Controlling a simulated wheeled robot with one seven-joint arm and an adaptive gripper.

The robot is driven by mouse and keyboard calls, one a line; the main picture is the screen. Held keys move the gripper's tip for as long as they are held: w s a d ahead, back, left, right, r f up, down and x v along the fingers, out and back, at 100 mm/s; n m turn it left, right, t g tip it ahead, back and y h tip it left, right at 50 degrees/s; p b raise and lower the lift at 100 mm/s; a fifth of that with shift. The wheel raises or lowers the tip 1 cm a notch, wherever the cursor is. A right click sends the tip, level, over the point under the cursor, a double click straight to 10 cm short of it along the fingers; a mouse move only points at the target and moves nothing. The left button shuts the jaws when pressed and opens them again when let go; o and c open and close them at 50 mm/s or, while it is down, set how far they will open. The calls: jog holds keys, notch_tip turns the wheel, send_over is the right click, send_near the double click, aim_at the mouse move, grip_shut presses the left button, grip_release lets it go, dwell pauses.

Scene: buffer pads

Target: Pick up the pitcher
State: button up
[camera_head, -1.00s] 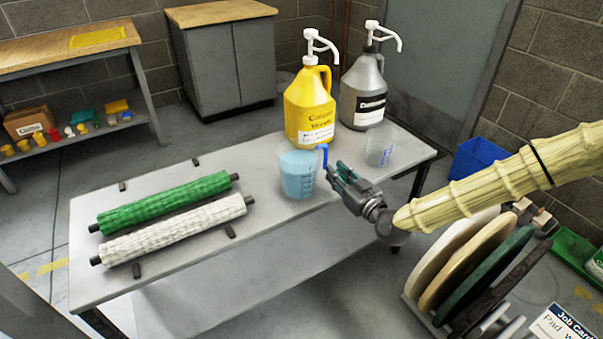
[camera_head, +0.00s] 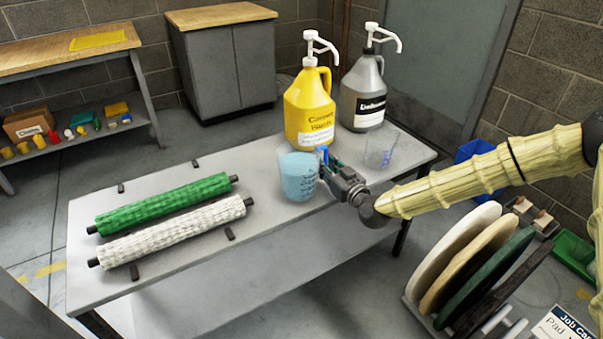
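The pitcher (camera_head: 297,177) is a clear container with bluish liquid and a blue handle, standing upright on the grey table (camera_head: 262,222). A second clear pitcher (camera_head: 381,151), empty-looking with faint blue markings, stands to the right, behind my gripper. My gripper (camera_head: 327,165) is at the right side of the blue pitcher, at its handle. The fingertips overlap the handle and hide most of it. I cannot tell whether the fingers are closed on it.
A yellow pump jug (camera_head: 309,110) and a grey pump jug (camera_head: 362,95) stand behind the pitchers. Green (camera_head: 165,203) and white (camera_head: 172,230) rollers lie at the left of the table. A rack of round pads (camera_head: 470,262) stands at the right.

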aim_at(327, 155)
grip_shut()
jog(key=shift+r, duration=0.3)
jog(key=shift+r+p, duration=0.4)
jog(key=shift+r, duration=1.15)
jog(key=shift+s+a+r+p, duration=0.25)
jog(key=shift+s+a, duration=0.5)
jog(key=shift+s, duration=1.75)
jog(key=shift+s+a+r+p, duration=0.2)
jog(key=shift+s+a, duration=0.5)
jog(key=shift+s, duration=1.85)
jog(key=shift+s+a+r+p, duration=0.25)
jog(key=shift+s+a, duration=0.5)
jog(key=shift+s, duration=1.75)
jog(key=shift+s, duration=0.1)
jog(key=shift+c, duration=1.4)
grip_release()
grip_shut()
